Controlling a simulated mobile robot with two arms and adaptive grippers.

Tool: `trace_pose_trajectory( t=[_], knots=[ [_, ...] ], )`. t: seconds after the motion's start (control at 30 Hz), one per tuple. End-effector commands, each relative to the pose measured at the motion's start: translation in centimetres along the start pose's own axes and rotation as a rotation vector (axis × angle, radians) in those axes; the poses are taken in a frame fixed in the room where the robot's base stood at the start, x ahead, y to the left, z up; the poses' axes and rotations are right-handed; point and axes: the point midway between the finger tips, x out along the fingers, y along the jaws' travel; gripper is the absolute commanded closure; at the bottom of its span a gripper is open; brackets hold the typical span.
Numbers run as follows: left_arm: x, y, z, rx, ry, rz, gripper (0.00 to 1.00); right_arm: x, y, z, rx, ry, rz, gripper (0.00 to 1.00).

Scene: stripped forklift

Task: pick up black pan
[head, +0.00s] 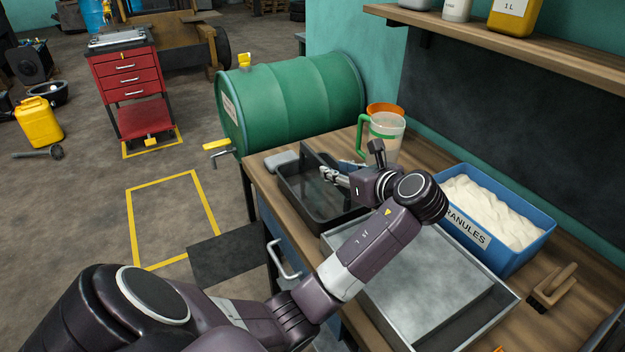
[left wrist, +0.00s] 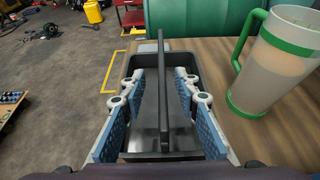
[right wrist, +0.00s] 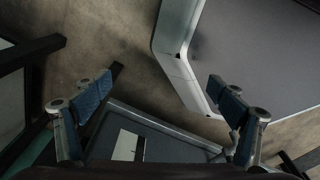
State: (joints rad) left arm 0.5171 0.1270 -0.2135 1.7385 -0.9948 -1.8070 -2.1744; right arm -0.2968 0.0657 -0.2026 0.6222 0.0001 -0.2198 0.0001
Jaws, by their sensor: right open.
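The black pan (head: 301,208) sits on the wooden bench in the head view, a rectangular tray with a tall upright plate across its middle. In the left wrist view the plate (left wrist: 163,85) stands between the two fingers. My left gripper (head: 331,176) is over the pan in the head view. In the left wrist view its blue-padded fingers (left wrist: 163,122) are apart, one on each side of the plate, with gaps visible. My left wrist hides part of the pan in the head view. My right gripper (right wrist: 160,105) is open and empty in the right wrist view, away from the pan.
A clear jug with a green handle (head: 388,135) stands behind the pan. A green drum (head: 290,100) lies beyond the bench. A blue bin of granules (head: 500,215) and a grey metal tray (head: 425,285) sit right of the pan. A shelf (head: 500,45) overhangs the bench.

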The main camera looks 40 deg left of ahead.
Motion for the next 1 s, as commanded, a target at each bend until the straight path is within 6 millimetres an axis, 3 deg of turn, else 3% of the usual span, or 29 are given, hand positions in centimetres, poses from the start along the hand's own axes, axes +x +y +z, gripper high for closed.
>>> trace_pose_trajectory(
  t=[0.1,0.4,0.63,0.9,1.0],
  knots=[
    [0.4,-0.2,-0.3,0.001,0.009,-0.004,0.71,0.0,-0.4,-0.2,0.001,0.002,-0.005,0.12],
    [4.2,-0.1,-0.6,0.002,0.007,-0.001,0.71,-0.5,2.7,1.2,-0.005,-0.017,0.030,0.12],
    [7.2,-0.2,-0.9,0.001,0.007,-0.003,0.71,-0.7,1.7,1.0,-0.002,-0.014,0.019,0.12],
    [7.5,-0.3,-0.9,0.000,0.007,-0.006,0.71,-0.6,0.2,0.5,-0.002,-0.008,0.003,0.12],
    [7.5,-0.3,-0.9,0.000,0.007,-0.006,0.81,-0.6,0.3,0.5,-0.002,-0.007,0.003,0.12]
  ],
)
